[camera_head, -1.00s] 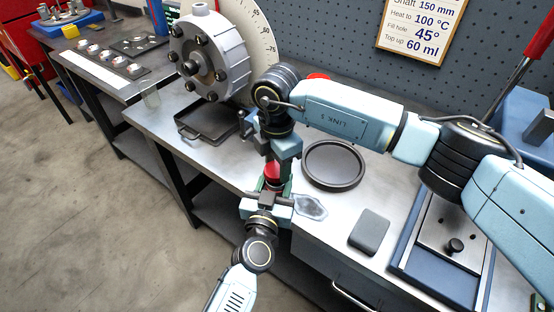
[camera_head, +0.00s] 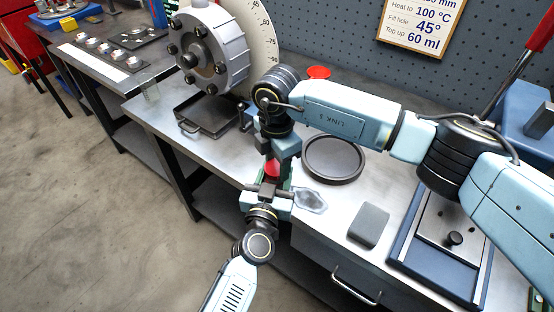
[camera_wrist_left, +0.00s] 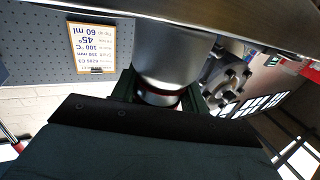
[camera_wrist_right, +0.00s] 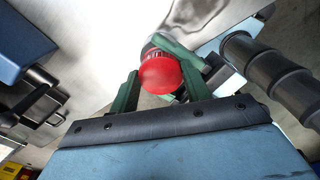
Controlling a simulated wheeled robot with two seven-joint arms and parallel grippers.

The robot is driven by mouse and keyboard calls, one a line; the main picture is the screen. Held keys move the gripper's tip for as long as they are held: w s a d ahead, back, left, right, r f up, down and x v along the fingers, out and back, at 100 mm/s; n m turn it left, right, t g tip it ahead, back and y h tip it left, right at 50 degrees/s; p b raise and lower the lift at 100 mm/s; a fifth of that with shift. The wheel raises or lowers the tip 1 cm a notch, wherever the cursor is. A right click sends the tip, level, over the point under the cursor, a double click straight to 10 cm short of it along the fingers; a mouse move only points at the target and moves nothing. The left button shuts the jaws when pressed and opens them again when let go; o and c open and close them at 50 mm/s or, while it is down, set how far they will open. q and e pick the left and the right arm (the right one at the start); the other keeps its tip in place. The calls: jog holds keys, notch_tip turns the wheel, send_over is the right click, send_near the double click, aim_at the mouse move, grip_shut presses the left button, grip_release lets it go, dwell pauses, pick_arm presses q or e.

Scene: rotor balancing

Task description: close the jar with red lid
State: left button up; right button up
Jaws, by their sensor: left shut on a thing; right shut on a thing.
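The red lid (camera_wrist_right: 160,76) sits between the green fingers of my right gripper (camera_wrist_right: 158,85), which is shut on it. In the head view the red lid (camera_head: 271,168) shows at the bench's front edge, below my right wrist. The jar (camera_wrist_left: 172,65) is a grey, smooth cylinder in the left wrist view, between the dark green fingers of my left gripper (camera_wrist_left: 158,92), which is shut on it. The lid is directly above the jar, in line with it. The seam between them is hidden, so I cannot tell how far the lid is seated.
A round dark tray (camera_head: 333,160) and a grey block (camera_head: 369,226) lie on the bench to the right. A rotor (camera_head: 210,50) and a black square pan (camera_head: 209,117) stand at the left. Another red item (camera_head: 318,72) is behind my right arm. A blue-edged fixture (camera_head: 440,245) is at far right.

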jog(key=shift+f, duration=0.25)
